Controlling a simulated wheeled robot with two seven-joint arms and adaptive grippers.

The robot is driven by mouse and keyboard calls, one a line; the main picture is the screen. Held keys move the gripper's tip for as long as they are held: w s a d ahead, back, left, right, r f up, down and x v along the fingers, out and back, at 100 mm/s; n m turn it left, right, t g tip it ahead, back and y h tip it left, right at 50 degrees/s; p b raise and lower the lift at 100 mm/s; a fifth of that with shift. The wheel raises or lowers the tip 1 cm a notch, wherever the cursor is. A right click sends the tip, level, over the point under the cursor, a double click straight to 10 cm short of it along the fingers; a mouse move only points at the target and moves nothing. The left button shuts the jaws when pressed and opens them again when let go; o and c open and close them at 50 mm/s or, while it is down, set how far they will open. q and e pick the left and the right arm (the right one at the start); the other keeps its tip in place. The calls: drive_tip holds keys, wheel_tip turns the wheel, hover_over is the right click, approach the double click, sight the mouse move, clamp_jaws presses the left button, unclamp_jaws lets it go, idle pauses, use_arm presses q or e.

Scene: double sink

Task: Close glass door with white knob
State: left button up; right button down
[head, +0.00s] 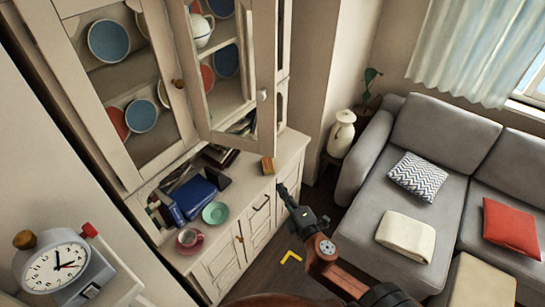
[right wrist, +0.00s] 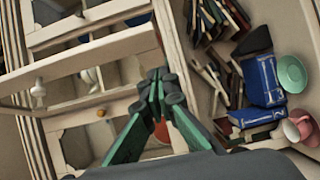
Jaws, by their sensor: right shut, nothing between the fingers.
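The glass door (head: 205,118) with the white knob (head: 262,95) is on the upper part of a cream cabinet. It appears to stand swung out, with shelves and dishes showing through it. The white knob also shows at the left of the right wrist view (right wrist: 38,92). My right gripper (head: 281,188) is below and a little right of the door, in front of the cabinet's counter, apart from the knob. In the right wrist view its green fingers (right wrist: 158,88) meet at the tips with nothing between them. My left gripper is in neither view.
Another glass door with a brown knob (head: 178,83) is to the left. A clock (head: 58,268) is at lower left, a grey sofa (head: 385,205) right.

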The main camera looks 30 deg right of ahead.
drive_tip(key=r, duration=0.2)
drive_tip(key=p, duration=0.3)
approach(268, 154)
drive_tip(key=w+a, duration=0.2)
drive_tip(key=w, duration=0.2)
drive_tip(key=shift+w+d+p, duration=0.35)
drive_tip(key=shift+w+d, duration=0.2)
drive_tip(key=shift+d, duration=0.2)
drive_tip(key=shift+w+d, duration=0.35)
drive_tip(key=shift+d, duration=0.15)
